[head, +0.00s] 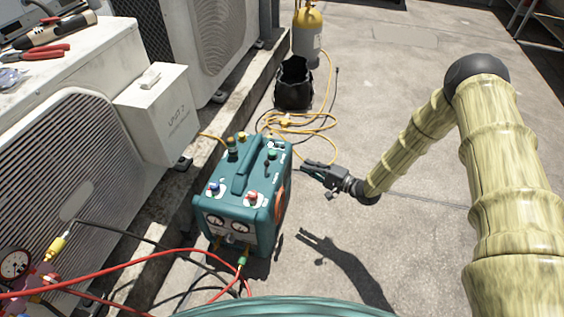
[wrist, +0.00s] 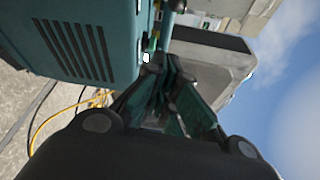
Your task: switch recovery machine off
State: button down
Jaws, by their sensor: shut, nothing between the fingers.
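The recovery machine (head: 240,197) is a teal box with a carry handle, two gauges on its front, and coloured knobs on top. It stands upright on the rooftop floor beside the condensers. My gripper (head: 303,170) is at its right side near the top edge, shut and empty. In the wrist view the machine's vented teal side (wrist: 78,40) fills the upper left, and my gripper's fingers (wrist: 160,65) point up along its edge. A small white part shows by the fingertips. I cannot tell which switch this is, or whether the fingers touch the machine.
A condenser with a grey "UNIT 2" box (head: 163,115) stands at the left. Red and black hoses run in front of the machine.

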aim_at(266, 168)
jog(key=shift+w+d, duration=0.15)
jog(key=shift+d, duration=0.1)
jog(key=b+x, duration=0.1)
jog(key=x, duration=0.2)
jog(key=s+b+x, duration=0.1)
jog(key=x, duration=0.2)
jog(key=a+b+x, duration=0.1)
jog(key=b+x, duration=0.1)
jog(key=x, duration=0.2)
jog(key=shift+s+r, duration=0.15)
jog(key=shift+s, duration=0.2)
jog(key=shift+s+a+r, duration=0.2)
jog(key=shift+s+a, duration=0.3)
jog(key=shift+a, duration=0.2)
jog(key=shift+a, duration=0.25)
jog(key=shift+d, duration=0.1)
